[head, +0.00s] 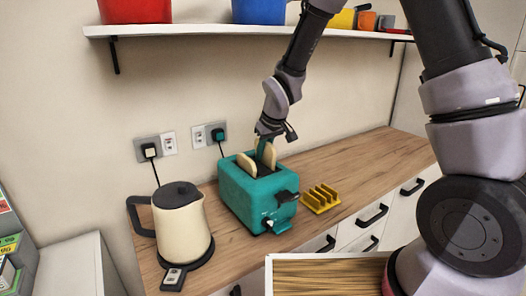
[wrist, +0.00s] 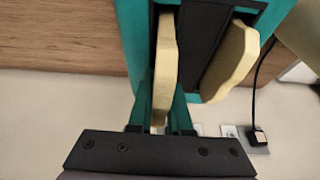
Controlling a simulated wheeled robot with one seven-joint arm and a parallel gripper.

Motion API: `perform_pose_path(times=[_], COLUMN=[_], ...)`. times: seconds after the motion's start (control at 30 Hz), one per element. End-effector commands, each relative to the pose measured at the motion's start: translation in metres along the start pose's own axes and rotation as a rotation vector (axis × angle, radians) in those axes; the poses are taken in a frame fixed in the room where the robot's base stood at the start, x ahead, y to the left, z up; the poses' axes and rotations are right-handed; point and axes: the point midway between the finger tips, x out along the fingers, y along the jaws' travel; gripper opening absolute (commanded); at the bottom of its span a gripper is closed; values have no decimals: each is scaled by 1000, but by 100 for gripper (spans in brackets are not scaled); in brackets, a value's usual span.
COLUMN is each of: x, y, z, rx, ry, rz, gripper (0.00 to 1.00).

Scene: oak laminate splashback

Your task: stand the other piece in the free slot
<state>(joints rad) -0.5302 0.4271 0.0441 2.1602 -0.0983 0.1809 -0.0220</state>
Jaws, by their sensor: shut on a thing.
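The teal toaster (head: 250,203) stands on the wooden counter, and its top with dark slots (wrist: 200,32) fills the upper middle of the wrist view. One bread slice (head: 246,164) stands in the left slot; it shows on the right in the wrist view (wrist: 231,62). My gripper (head: 263,147) is over the toaster, its teal fingers (wrist: 162,108) shut on the other bread slice (wrist: 166,62). This held slice (head: 271,156) is upright, its lower end at the right slot. How deep it sits is hidden.
A cream kettle (head: 180,228) stands left of the toaster, and an empty yellow rack (head: 320,198) lies to its right. A shelf (head: 230,32) with coloured containers hangs above. Wall sockets (head: 190,138) are behind. The counter's right end is clear.

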Motion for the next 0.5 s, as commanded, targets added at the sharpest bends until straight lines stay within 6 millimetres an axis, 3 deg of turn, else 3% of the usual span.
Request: perform_pose_path(times=[0.5], x=[22], y=[-1], z=[15], rx=[0], ry=[-19], rz=[-2], gripper=[0])
